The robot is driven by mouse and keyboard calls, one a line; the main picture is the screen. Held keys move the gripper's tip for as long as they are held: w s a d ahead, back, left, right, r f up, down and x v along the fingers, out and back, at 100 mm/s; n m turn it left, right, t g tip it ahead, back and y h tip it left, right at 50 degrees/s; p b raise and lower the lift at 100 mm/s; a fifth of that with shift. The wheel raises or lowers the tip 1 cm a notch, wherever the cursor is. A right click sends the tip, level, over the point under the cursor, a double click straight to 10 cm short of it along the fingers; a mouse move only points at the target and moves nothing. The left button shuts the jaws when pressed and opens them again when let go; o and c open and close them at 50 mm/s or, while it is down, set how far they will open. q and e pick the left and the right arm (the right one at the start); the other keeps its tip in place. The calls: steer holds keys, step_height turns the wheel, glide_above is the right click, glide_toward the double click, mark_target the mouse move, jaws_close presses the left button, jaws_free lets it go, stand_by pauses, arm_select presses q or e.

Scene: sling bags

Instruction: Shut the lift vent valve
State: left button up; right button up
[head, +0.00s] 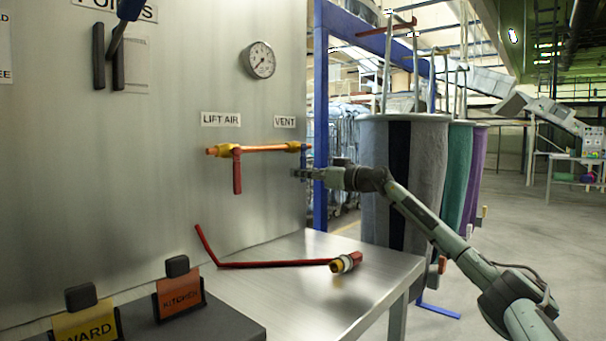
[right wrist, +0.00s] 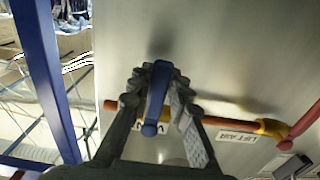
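On the steel panel, a copper pipe (head: 266,149) runs level under the labels LIFT AIR (head: 221,119) and VENT (head: 285,121). The vent valve at its right end has a yellow body (head: 293,147) and a blue handle, seen well in the right wrist view (right wrist: 157,92). That handle lies across the pipe and points down the panel. My right gripper (head: 298,173) is at the handle, with its two fingers closed in on either side, seeming to touch it. The lift air valve's red handle (head: 237,172) hangs down. My left gripper is out of view.
A steel bench (head: 290,250) below holds a red bent rod with a yellow fitting (head: 347,263). WARD (head: 85,325) and KITCHEN (head: 180,294) tags stand front left. A blue post (head: 320,110) and hanging sling bags (head: 425,180) are right of the panel.

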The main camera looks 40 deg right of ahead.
steer(key=o, duration=0.3)
steer(key=shift+o, duration=0.2)
steer(key=s, duration=1.2)
steer(key=shift+d, duration=0.45)
stand_by(0.6)
